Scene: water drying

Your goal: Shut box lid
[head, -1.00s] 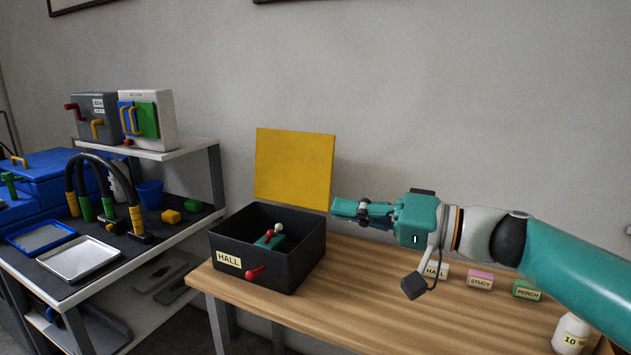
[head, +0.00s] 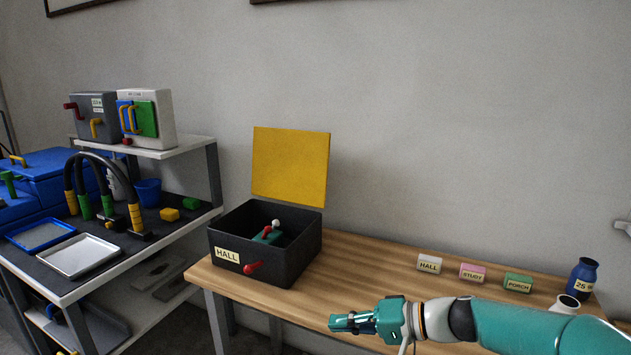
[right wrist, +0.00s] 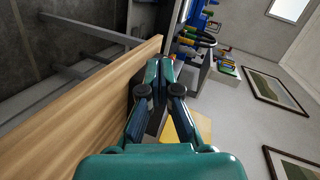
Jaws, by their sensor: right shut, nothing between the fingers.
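The black box (head: 290,262) labelled HALL stands on the left part of the wooden table. Its yellow lid (head: 290,168) is open and stands upright at the back. Inside are a teal part with a red knob and a white knob (head: 276,224). A red handle (head: 253,267) sticks out of the box's front. My right gripper (head: 336,323) is shut and empty, in front of the table's front edge and to the right of the box. In the right wrist view its fingers (right wrist: 160,68) are together and hide most of the box; part of the yellow lid (right wrist: 185,125) shows. My left gripper is not in view.
Small blocks labelled HALL (head: 429,263), STUDY (head: 472,272) and PORCH (head: 518,283) stand at the table's right, with a blue bottle (head: 583,277) and a white bottle (head: 565,304). A shelf (head: 120,262) with tools stands left. The table middle is clear.

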